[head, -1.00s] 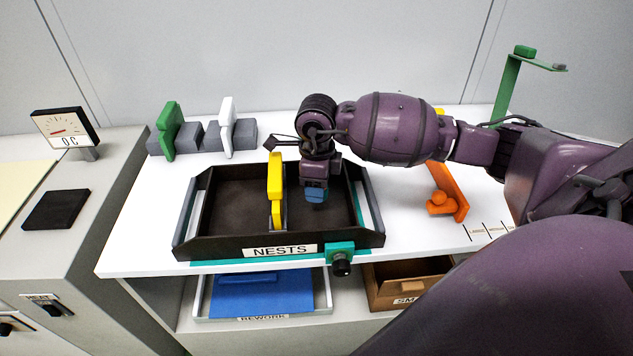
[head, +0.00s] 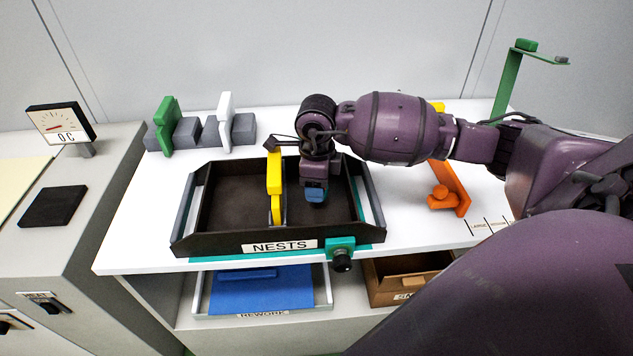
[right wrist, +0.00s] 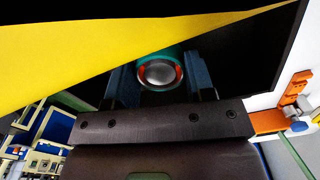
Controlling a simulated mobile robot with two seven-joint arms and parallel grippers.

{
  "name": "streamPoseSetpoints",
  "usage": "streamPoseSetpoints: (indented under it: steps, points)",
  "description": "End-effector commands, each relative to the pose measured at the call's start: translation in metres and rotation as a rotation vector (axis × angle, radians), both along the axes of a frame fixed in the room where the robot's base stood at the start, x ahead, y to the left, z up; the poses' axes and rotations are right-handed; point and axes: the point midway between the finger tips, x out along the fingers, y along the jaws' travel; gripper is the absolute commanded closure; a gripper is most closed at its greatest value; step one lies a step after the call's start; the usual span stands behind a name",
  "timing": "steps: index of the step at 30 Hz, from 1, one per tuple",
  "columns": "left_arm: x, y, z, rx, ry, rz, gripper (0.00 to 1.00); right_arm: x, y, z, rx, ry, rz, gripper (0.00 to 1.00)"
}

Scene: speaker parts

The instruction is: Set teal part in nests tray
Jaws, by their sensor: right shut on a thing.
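My right gripper (head: 315,196) is inside the black nests tray (head: 190,243), in its right half, pointing down. In the right wrist view the teal part (right wrist: 160,56), with a silver dome and orange marks, sits between the two blue fingers, and the gripper is shut on it. In the head view the gripper hides this part. Whether it touches the tray floor I cannot tell. My left gripper is not in view.
A yellow upright piece (head: 274,185) stands in the tray just left of my gripper, and looms close in the right wrist view (right wrist: 80,50). A black knob (head: 342,261) sits at the tray's front right. An orange bracket (head: 450,190) lies to the right.

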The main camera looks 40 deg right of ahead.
Motion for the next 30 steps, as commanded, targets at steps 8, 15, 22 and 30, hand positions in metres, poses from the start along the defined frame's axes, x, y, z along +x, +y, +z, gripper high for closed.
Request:
streamPoseSetpoints:
  steps: [8, 15, 22, 30]
  points:
    - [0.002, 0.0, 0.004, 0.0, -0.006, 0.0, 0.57, 0.0, 0.0, 0.006, 0.0, -0.001, 0.0, 0.82]
    - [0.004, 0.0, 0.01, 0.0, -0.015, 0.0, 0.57, 0.0, 0.0, 0.014, -0.001, -0.002, 0.0, 0.82]
    - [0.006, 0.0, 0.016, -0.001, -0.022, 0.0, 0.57, 0.0, 0.0, 0.022, -0.001, -0.002, 0.0, 0.82]
    - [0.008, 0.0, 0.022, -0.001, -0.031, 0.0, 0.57, 0.0, 0.0, 0.03, 0.0, -0.001, 0.0, 0.82]
